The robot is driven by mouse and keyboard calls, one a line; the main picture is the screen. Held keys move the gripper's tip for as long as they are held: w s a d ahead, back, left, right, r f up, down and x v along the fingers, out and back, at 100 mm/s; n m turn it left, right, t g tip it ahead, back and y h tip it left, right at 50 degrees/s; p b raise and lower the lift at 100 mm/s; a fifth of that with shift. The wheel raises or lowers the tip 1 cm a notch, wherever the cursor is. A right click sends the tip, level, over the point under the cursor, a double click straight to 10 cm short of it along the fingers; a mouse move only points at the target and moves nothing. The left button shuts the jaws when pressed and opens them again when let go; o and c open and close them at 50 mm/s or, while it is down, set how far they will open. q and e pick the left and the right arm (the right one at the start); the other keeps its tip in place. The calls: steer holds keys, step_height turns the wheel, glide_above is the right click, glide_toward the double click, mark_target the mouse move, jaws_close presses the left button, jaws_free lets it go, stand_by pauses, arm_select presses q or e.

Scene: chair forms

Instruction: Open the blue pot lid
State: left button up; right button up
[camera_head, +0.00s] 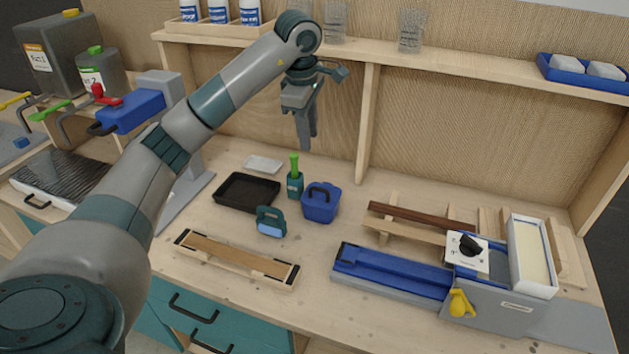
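The blue pot (320,207) stands on the workbench right of the picture's middle. Its blue lid (321,191) sits on top and has a dark arched handle. My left gripper (307,143) hangs above and behind the pot, pointing down, apart from it. Its fingers look close together, but I cannot make out a gap between them. Nothing shows in its grasp. My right gripper is not in view.
Beside the pot stand a green-handled tool in a holder (295,182), a teal sponge-like block (270,222) and a black tray (247,193). A blue-railed machine (392,272) lies at front right. A wooden shelf (463,66) with glasses runs behind.

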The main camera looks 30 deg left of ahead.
arm_select(q)
steer(key=shift+f, duration=0.15)
steer(key=p, duration=0.5)
glide_toward(314, 187)
steer(key=f, duration=0.2)
steer(key=w+f, duration=0.1)
steer(key=f, duration=0.2)
steer(key=shift+w+f, duration=0.1)
steer(key=shift+f, duration=0.1)
steer(key=shift+w+a+f+p, duration=0.15)
steer(key=shift+f+p, duration=0.15)
steer(key=shift+f, duration=0.6)
jaws_close()
stand_by(0.4)
